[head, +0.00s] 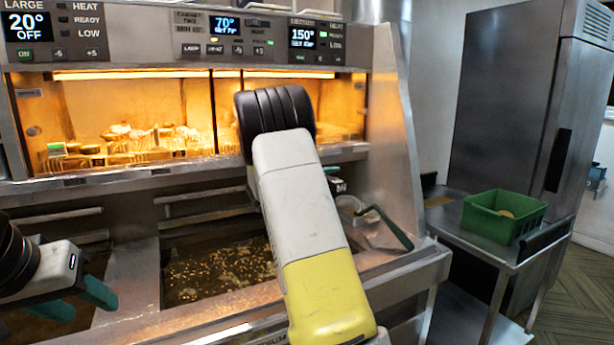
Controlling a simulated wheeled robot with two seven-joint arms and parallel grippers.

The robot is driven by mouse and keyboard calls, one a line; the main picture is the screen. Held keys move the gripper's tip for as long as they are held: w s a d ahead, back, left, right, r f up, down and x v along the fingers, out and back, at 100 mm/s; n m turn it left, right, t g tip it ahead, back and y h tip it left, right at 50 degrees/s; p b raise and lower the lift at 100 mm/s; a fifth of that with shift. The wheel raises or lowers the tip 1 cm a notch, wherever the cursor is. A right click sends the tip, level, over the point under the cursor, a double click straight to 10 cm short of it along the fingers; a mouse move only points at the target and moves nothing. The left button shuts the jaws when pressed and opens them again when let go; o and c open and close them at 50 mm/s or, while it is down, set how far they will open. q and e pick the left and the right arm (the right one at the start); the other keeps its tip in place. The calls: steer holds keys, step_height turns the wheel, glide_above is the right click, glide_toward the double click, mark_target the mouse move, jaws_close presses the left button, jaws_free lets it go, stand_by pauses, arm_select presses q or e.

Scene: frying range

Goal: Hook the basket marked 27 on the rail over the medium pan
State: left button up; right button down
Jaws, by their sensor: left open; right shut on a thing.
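The medium pan (215,272) is the middle well, with dark oil and many floating bits. Its rail (205,190) runs along the back wall above it, and my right arm covers the right part. My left gripper (78,300) is open and empty at the lower left, over the left pan. My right arm crosses the middle of the view and hides most of my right gripper; only a teal bit (331,170) beside the arm seems to belong to it. A small dark piece with a pale label shows just below it. I cannot read a 27 anywhere.
A wire basket (352,208) with a green handle (388,226) is at the right-hand well. Lit warming bays with food stand behind the pans. A green crate (503,214) sits on a steel side table (465,240) at the right, before a tall steel cabinet.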

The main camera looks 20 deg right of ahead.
steer(key=c, duration=1.2)
jaws_free()
steer(key=shift+o, duration=0.2)
steer(key=shift+f, duration=0.1)
